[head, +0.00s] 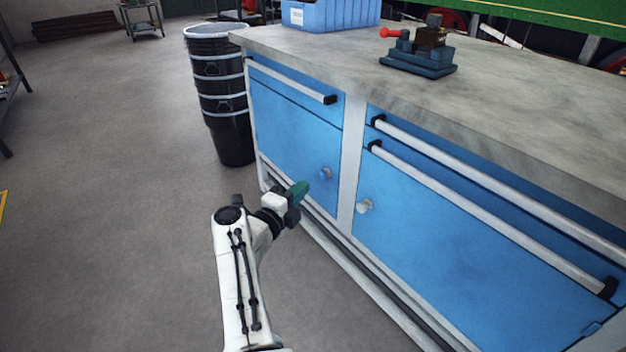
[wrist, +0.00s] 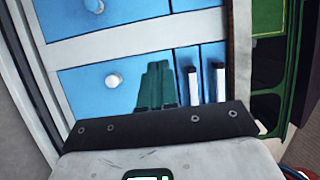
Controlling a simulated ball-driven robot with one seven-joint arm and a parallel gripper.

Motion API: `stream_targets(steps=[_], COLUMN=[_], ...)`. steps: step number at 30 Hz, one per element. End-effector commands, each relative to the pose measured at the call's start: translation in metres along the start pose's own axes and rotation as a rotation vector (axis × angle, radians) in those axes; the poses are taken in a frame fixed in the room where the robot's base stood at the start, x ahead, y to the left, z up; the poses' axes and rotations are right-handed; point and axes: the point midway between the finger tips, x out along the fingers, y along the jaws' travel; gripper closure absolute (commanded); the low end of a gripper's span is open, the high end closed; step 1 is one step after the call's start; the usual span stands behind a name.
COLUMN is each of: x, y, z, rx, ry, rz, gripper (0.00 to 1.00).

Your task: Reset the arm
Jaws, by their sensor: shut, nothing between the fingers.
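My gripper (head: 299,190) has green fingers and is low in front of the blue workbench cabinet (head: 470,220), near the round knob (head: 325,173) of the left door. In the wrist view my gripper (wrist: 157,70) shows its two green fingers side by side, shut with nothing between them. Behind them are the blue cabinet fronts (wrist: 75,90) with a whitish knob (wrist: 114,80). I cannot tell whether the fingertips touch the cabinet. My white arm stretches forward from the bottom of the head view.
Drawer handles (head: 290,80) stick out from the cabinet. On the grey worktop (head: 530,110) are a blue vise (head: 418,55) and a blue bin (head: 335,14). Stacked black buckets (head: 220,95) stand at the cabinet's left end. The floor (head: 110,180) to the left is clear.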

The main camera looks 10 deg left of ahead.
Motion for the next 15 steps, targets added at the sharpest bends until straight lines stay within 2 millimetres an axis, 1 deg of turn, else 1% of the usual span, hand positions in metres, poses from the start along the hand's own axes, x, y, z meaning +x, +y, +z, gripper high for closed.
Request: stream_targets(steps=[3, 7, 8, 11, 12, 14, 15], x=[-0.005, -0.004, 0.001, 0.025, 0.037, 0.054, 0.064], y=[0.000, 0.001, 0.001, 0.003, 0.004, 0.006, 0.008], z=[0.002, 0.000, -0.004, -0.023, -0.035, -0.054, -0.068], rx=[0.000, -0.003, -0.010, -0.060, -0.094, -0.161, -0.216], ry=[0.001, 0.000, -0.007, -0.056, -0.087, -0.150, -0.196], rz=[0.000, -0.005, -0.015, -0.078, -0.113, -0.168, -0.204], gripper=[1.00, 1.00, 1.00, 1.00, 1.00, 1.00, 1.00])
